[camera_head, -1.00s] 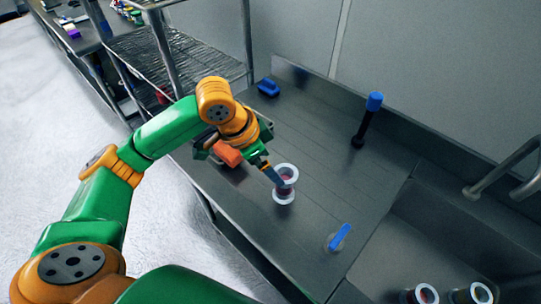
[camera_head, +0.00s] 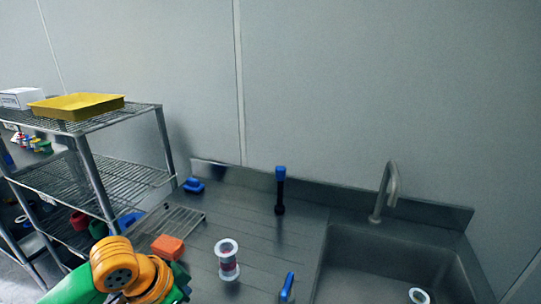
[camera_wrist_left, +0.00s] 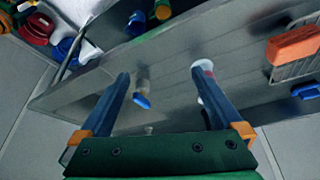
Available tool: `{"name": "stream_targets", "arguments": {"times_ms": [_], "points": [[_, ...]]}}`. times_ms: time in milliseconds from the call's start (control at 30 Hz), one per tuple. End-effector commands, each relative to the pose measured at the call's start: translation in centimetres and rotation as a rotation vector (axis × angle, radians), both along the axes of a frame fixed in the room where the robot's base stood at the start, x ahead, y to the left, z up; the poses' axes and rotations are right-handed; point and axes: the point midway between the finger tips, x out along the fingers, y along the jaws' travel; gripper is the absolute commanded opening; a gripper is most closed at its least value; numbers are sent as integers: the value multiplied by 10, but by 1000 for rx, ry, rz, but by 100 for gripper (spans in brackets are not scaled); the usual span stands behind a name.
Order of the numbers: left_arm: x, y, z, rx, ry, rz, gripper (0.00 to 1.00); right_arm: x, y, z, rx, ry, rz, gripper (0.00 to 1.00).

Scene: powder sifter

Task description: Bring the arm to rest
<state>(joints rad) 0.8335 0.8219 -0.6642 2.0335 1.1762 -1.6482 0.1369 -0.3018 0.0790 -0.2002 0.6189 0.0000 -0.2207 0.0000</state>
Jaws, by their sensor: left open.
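The arm that comes in from the lower left in the head view is my left arm. Its gripper (camera_head: 180,287) is at the bottom edge, left of a white-rimmed cylinder (camera_head: 228,268) with reddish contents. The cylinder stands upright on the steel counter, apart from the gripper. In the wrist view my left gripper (camera_wrist_left: 160,80) shows two blue fingers spread wide with nothing held between them. A white rim (camera_wrist_left: 203,66) there is partly hidden by the right finger. My right gripper is not in view.
The steel counter (camera_head: 255,235) carries an orange block (camera_head: 168,247), a wire rack (camera_head: 185,218), a blue-topped black tool (camera_head: 280,190) and a blue-handled item (camera_head: 288,285). A sink with a faucet (camera_head: 390,190) is right. Wire shelving (camera_head: 90,180) with a yellow tray (camera_head: 78,105) stands left.

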Motion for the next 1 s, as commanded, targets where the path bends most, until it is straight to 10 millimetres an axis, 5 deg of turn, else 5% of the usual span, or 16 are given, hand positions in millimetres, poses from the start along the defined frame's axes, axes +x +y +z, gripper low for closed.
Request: {"name": "stream_targets", "arguments": {"times_ms": [367,633,833,1000], "points": [[-18,-30,-43,-42,-19,-17,100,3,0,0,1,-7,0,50],[-48,-50,-84,-107,-34,80,100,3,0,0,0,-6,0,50],[-82,-41,-114,-109,-16,256,100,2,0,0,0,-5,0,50],[-121,-12,-137,-44,25,441,100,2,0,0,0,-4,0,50]]}}
